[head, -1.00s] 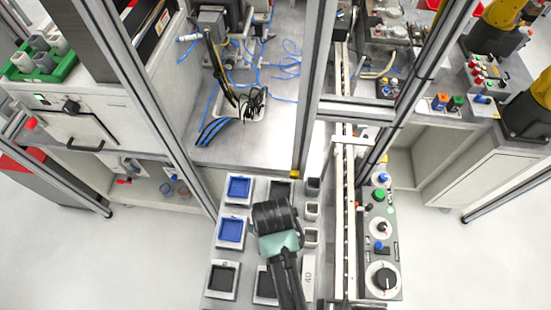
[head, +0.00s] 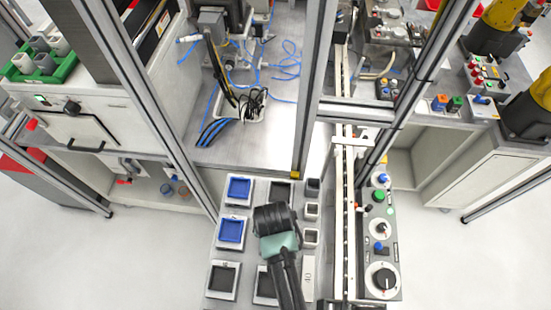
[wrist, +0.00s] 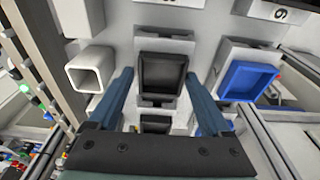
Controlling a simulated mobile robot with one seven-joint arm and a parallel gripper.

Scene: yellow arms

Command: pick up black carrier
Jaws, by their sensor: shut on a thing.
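The black carrier (wrist: 162,75) is a square, shallow black tray in a light holder in the wrist view. My gripper (wrist: 160,76) has one blue-grey finger along each side of it and is shut on it. The carrier looks level and still at its holder; I cannot tell whether it is lifted. In the head view my gripper (head: 273,217) is over the upper middle of the holder panel (head: 249,257), and my wrist hides the fingers and the held carrier.
Blue carriers (head: 238,188) (head: 230,231) sit in holders to the left, and a blue one (wrist: 247,82) shows right in the wrist view. Another black carrier (head: 223,279) is front left. A grey square cup (wrist: 88,70) is close to the left finger. Metal posts (head: 313,90) rise behind the panel.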

